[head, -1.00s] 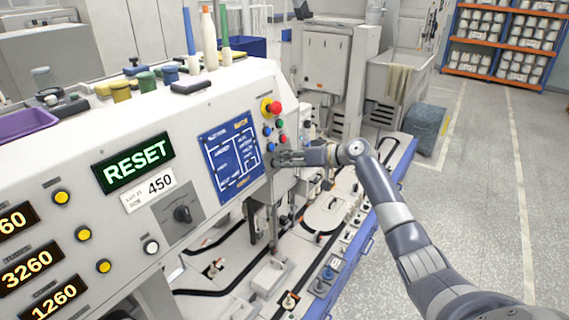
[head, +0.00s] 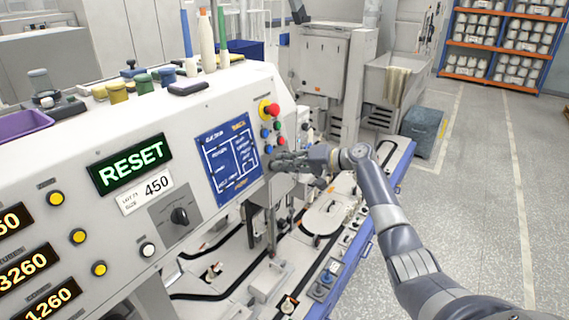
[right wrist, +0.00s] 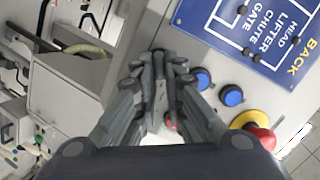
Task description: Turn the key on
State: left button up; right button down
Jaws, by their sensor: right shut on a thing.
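My right gripper (head: 280,160) is at the right end of the white machine's control panel (head: 150,105), just below the coloured buttons and beside the blue diagram plate (head: 228,160). In the right wrist view its fingers (right wrist: 162,88) are closed together against the panel face. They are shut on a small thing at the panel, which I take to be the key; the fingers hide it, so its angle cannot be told. The lit display (head: 130,164) reads RESET. My left gripper is not in view.
A red stop button on a yellow base (head: 269,110) and blue buttons (right wrist: 231,95) sit close to the fingers. A black rotary knob (head: 180,215) is farther left on the panel. Track and fixtures (head: 325,215) lie below; open floor (head: 480,200) is on the right.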

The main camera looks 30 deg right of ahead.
dwell(0.3)
jog(key=c, duration=1.7)
grip_release()
jog(key=shift+d, duration=0.1)
jog(key=v, duration=1.2)
